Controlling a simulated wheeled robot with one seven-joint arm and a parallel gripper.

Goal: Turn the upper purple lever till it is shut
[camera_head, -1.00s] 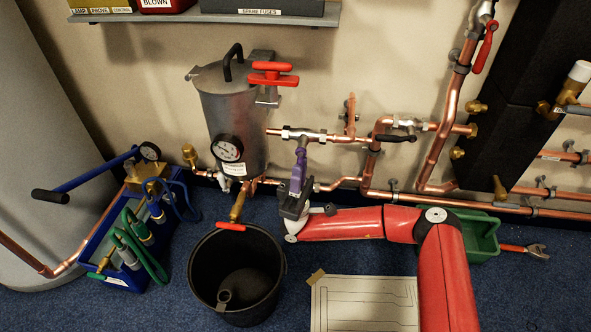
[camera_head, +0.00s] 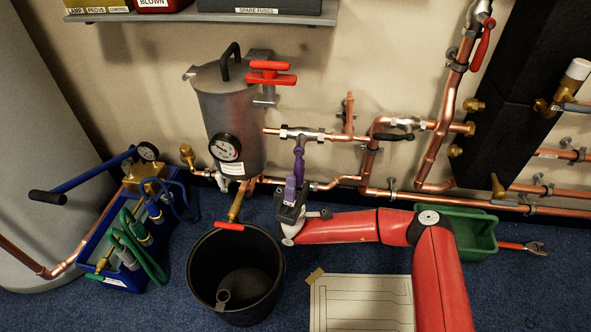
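The upper purple lever (camera_head: 299,165) hangs down from a valve on the upper copper pipe (camera_head: 301,133), roughly crosswise to that pipe. A second purple piece (camera_head: 290,188) shows just below it, at the lower pipe, partly covered by my gripper. My gripper (camera_head: 291,198) is at the end of my red arm, dark and pointing up toward the wall, just below the upper lever. Its fingers overlap the lower purple piece in the picture. I cannot tell whether they touch it or how wide they stand.
A grey canister with a gauge (camera_head: 227,120) and red-handled valve stands left of the levers. A black bucket (camera_head: 236,275) is below on the blue carpet. A black-handled valve (camera_head: 395,136) is to the right. A green crate (camera_head: 470,233) lies behind my arm.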

